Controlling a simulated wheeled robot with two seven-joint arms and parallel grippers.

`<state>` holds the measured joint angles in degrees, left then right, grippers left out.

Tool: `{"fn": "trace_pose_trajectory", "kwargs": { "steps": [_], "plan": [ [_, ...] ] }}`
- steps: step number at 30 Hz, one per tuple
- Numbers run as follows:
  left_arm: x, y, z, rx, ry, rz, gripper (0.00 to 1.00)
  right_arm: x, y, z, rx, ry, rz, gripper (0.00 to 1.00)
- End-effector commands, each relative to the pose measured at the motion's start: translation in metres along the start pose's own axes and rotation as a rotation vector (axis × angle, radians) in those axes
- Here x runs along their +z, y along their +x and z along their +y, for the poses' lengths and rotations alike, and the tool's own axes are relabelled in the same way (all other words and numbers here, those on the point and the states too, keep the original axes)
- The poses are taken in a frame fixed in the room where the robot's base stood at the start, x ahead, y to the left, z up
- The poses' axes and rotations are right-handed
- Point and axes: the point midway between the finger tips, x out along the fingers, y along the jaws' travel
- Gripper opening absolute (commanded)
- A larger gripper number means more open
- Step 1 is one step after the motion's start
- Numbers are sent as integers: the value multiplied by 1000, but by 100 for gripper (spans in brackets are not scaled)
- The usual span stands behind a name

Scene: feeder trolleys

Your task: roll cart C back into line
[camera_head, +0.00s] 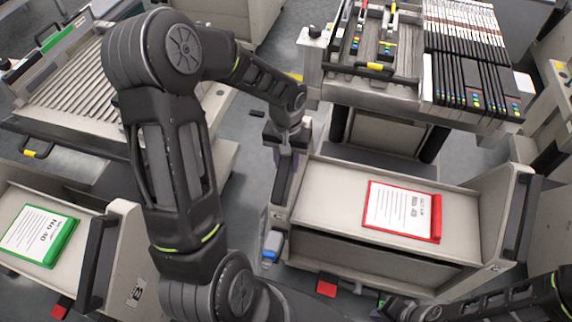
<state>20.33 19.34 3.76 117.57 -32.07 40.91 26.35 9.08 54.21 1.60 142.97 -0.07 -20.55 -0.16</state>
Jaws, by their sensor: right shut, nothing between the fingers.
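A pale cart (330,205) stands right of centre, with a red-framed card lying on its top and black handles at its left (283,183) and right (516,215) ends. I read no letter on it, so I cannot tell for sure that it is cart C. My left gripper (284,150) points down at the left handle's upper end; its fingers are too small and covered to tell whether they grip. My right gripper (398,308) is shut and empty, low in the picture in front of the cart.
A pale cart marked like a B (118,255) with a green-framed card stands at the lower left. A slatted trolley (75,125) is at the upper left; a loaded feeder trolley (400,88) stands behind the middle cart. Grey floor (240,185) shows between the left carts and the middle cart.

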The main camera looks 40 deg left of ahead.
Motion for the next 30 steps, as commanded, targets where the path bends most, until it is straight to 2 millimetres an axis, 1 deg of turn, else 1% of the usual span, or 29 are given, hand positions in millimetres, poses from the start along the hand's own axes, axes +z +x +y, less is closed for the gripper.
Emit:
{"fn": "trace_pose_trajectory", "kwargs": {
  "steps": [1, 6, 13, 17, 20, 27, 30],
  "plan": [
    [1, 0, 0, 0, 0, -2, 38, 0, 0, 0, 0, 0, 0, 0],
    [3, 1, 0, 0, 0, -7, 51, 0, 0, 0, 0, 0, 0, 0],
    [4, 1, 0, -1, 0, -10, 51, 0, 0, 0, 0, 0, 0, 0],
    [3, -4, 0, -1, -1, -10, 51, 0, -1, 0, 0, 0, 0, 0],
    [3, -15, 0, -1, -1, -8, 51, 0, -2, -1, 0, 0, 0, 0],
    [2, -55, 0, 0, -1, -6, 51, 0, -5, -2, 0, 0, 0, 0],
    [2, -68, 0, -1, 0, -7, 51, 0, -6, -2, 0, 0, 0, 0]
  ]
}}
